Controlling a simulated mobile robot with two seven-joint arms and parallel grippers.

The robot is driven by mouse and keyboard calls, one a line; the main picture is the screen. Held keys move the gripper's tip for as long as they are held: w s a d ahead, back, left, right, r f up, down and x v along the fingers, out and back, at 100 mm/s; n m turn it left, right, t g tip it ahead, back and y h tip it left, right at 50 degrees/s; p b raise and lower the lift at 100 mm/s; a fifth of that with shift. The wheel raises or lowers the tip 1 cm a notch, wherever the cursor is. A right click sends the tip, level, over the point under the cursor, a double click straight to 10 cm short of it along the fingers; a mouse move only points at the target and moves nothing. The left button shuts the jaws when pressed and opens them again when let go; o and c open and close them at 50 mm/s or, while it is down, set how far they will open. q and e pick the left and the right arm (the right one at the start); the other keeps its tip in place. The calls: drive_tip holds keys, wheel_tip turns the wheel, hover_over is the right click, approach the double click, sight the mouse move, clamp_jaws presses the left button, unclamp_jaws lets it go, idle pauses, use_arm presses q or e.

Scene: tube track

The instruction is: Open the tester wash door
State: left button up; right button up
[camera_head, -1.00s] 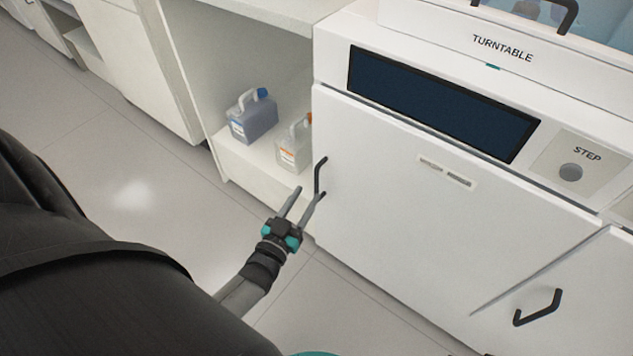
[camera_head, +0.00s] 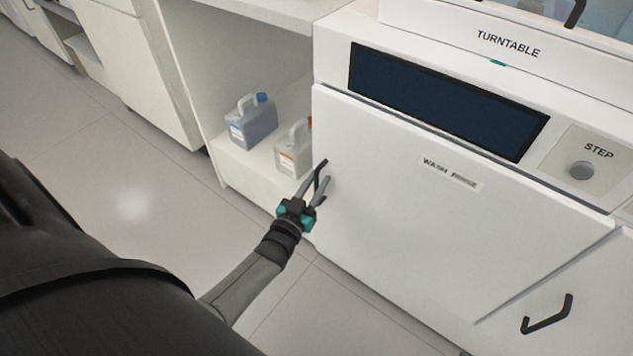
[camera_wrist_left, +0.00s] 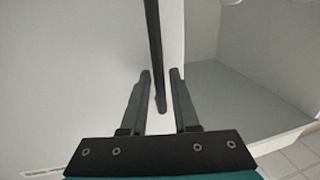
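The wash door (camera_head: 420,215) is a large white panel on the tester's front, labelled "WASH" and shut. Its black bar handle (camera_head: 321,170) stands upright near the door's left edge. My left gripper (camera_head: 317,182) is at the handle, with its fingers open on either side of it. In the left wrist view the dark handle (camera_wrist_left: 156,50) runs down from the top and its lower end lies between the two fingertips (camera_wrist_left: 160,74). A gap shows on each side of the handle. My right gripper is not in view.
An open shelf (camera_head: 240,160) left of the door holds a blue-grey jug (camera_head: 252,122) and a clear jug (camera_head: 294,148). A second door handle (camera_head: 547,315) is at lower right. The dark screen (camera_head: 445,98) and STEP button (camera_head: 581,170) are above. Floor (camera_head: 130,205) at left is clear.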

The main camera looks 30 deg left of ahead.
use_arm(q)
clamp_jaws()
idle(1.1)
